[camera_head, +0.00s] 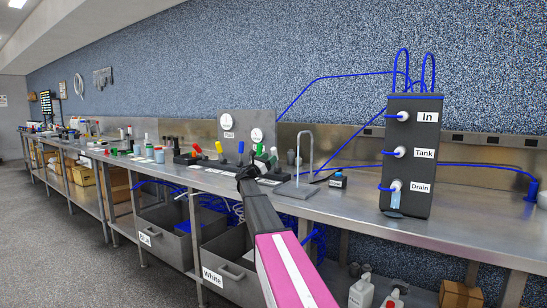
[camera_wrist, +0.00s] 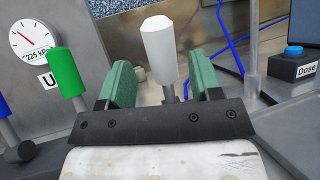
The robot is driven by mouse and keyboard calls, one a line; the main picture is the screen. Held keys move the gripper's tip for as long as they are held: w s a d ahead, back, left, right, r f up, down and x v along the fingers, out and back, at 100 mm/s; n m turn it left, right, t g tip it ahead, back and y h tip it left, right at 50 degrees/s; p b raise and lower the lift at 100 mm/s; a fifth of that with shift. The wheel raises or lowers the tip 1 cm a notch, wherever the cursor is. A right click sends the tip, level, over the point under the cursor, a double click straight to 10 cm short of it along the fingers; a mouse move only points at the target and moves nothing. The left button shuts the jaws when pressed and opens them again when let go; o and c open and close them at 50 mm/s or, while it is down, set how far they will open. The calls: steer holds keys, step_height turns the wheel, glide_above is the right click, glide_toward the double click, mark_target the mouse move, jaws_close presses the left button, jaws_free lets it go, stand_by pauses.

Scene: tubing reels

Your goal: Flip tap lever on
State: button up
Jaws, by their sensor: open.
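A white-handled lever (camera_wrist: 160,50) stands upright on a grey stem in the wrist view. My gripper (camera_wrist: 161,80) is open, with one green finger on each side of this lever. A clear gap shows on both sides of the stem, so the fingers do not appear to touch it. A green-handled lever (camera_wrist: 65,72) stands just left of the fingers. The white lever's base is hidden by my gripper.
A gauge panel (camera_head: 236,124) stands behind the levers. A box with a blue Dose button (camera_wrist: 293,62) is to the right, beyond a vertical metal tube (camera_wrist: 251,45). A dark tank unit (camera_head: 412,165) with blue tubing stands further right on the steel bench.

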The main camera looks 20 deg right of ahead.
steer(key=s+a, duration=0.4)
steer(key=a, duration=0.6)
steer(key=shift+r, duration=0.15)
steer(key=w+d+y, duration=0.1)
steer(key=d+y, duration=0.1)
steer(key=d, duration=0.2)
steer(key=w+d+r+y, duration=0.1)
steer(key=w+d, duration=0.1)
steer(key=d, duration=0.2)
steer(key=w+d+g+y, duration=0.1)
steer(key=w+d+y, duration=0.1)
steer(key=d, duration=0.3)
steer(key=shift+d+r+n+y, duration=0.1)
steer(key=shift+r+n+y, duration=0.1)
steer(key=shift+n+y, duration=0.1)
jaws_close()
steer(key=shift+s+a+f+m+t+h, duration=0.35)
steer(key=shift+s+a+f+h, duration=0.2)
steer(key=shift+h, duration=0.45)
steer(key=shift+s+a+f+m+t+h, duration=0.25)
steer(key=shift+s+a+f+m+h, duration=0.15)
steer(key=shift+a+h, duration=0.45)
steer(key=shift+d+f, duration=0.1)
steer(key=shift+d, duration=0.05)
